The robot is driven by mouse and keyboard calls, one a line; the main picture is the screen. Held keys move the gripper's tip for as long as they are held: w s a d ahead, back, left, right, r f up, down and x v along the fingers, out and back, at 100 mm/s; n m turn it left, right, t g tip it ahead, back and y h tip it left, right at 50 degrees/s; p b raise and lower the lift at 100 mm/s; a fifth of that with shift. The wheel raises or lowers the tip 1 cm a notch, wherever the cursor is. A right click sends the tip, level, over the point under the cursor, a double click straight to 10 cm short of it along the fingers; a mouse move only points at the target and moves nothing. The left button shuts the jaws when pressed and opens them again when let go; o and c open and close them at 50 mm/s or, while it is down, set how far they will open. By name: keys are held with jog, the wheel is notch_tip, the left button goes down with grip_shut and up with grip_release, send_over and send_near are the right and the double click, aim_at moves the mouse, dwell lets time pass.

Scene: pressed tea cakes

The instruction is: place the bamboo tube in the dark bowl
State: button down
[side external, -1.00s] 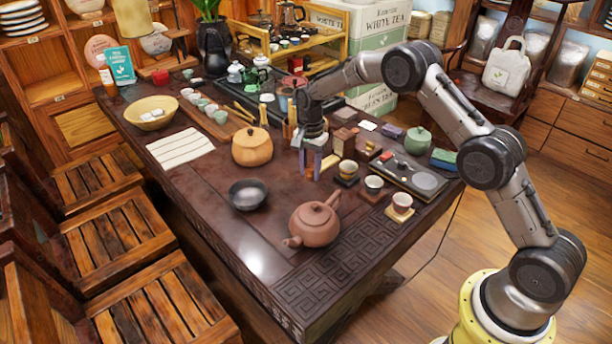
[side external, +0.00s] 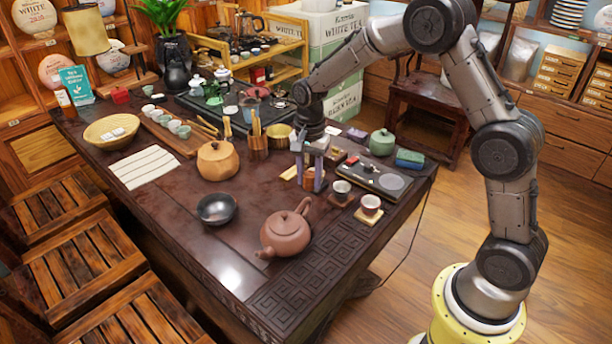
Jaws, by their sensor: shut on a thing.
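The dark bowl (side external: 216,209) sits upright and empty on the table, to the left of the brown teapot. My gripper (side external: 308,186) points down over the table, right of and behind the bowl. Its fingers are shut on a small reddish-brown thing (side external: 309,178), low near the tabletop. The fingers partly hide it, and I cannot tell for sure that it is the bamboo tube. A pale bamboo-coloured piece (side external: 289,173) lies beside the left finger.
The brown teapot (side external: 285,236) stands in front of my gripper. Two small cups (side external: 342,190) (side external: 371,205) stand to its right. A round wooden pot (side external: 217,160) and a holder with sticks (side external: 257,142) are left and behind. Table around the bowl is clear.

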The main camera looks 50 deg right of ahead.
jog(key=w+a+r+n, duration=0.1)
jog(key=w+a+n, duration=0.45)
jog(key=w, duration=1.05)
jog(key=n, duration=0.3)
send_near(219, 216)
jog(key=shift+a+f, duration=0.1)
jog(key=shift+f, duration=2.3)
jog(key=shift+c, duration=2.1)
grip_release()
